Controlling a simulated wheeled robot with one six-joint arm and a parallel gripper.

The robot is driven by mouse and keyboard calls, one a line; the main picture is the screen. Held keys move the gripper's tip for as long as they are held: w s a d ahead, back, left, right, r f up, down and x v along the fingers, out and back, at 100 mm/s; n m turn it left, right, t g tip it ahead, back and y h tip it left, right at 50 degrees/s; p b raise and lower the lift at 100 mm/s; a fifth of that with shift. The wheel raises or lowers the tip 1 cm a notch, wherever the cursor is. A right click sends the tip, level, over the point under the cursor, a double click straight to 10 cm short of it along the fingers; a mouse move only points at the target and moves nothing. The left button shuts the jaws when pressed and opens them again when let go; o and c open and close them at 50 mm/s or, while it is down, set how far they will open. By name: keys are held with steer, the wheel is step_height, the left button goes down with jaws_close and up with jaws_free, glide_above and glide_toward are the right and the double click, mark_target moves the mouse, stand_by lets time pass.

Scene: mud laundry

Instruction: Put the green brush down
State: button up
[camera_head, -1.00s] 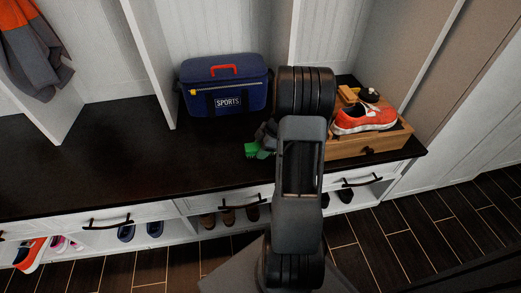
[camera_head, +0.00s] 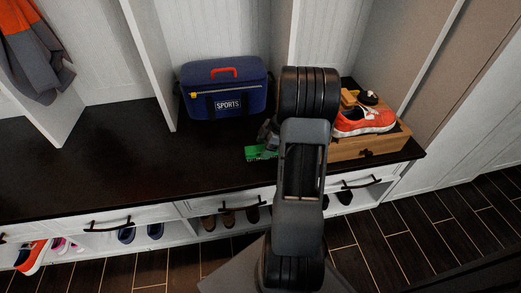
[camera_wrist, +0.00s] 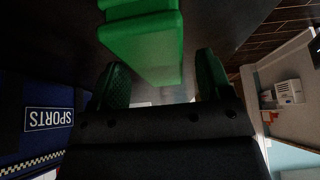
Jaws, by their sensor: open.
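The green brush (camera_head: 258,153) is at the dark bench top, left of my arm in the head view; it looks level there. In the wrist view the green brush (camera_wrist: 148,45) lies ahead of and between my two fingers, with space to either side. My gripper (camera_wrist: 163,82) is open, with its fingertips apart. In the head view my gripper (camera_head: 268,134) is mostly hidden behind my arm, close beside the brush. Part of the brush is hidden there too.
A blue sports bag (camera_head: 224,88) stands behind and left of the brush. A wooden box (camera_head: 370,146) to the right bears an orange shoe (camera_head: 363,121) and brushes. The dark bench (camera_head: 90,155) is clear on the left. Drawers and shoes are below.

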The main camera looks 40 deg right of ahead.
steer(key=p+v, duration=0.2)
steer(key=v, duration=0.6)
steer(key=shift+d+r, duration=0.1)
steer(key=shift+r, duration=0.45)
steer(key=s+a+r+m+h, duration=0.1)
steer(key=s+a+r+m, duration=0.1)
steer(key=a, duration=0.6)
steer(key=s+a+r+m+h, duration=0.2)
steer(key=s+a+m, duration=0.3)
steer(key=a, duration=0.3)
steer(key=s+a+r+m+h, duration=0.1)
steer(key=s+a+r+m, duration=0.2)
steer(key=a, duration=0.5)
steer(key=shift+a+r+m+h, duration=0.35)
steer(key=shift+r+m, duration=0.25)
steer(key=shift+m, duration=0.8)
steer(key=shift+s+r, duration=0.1)
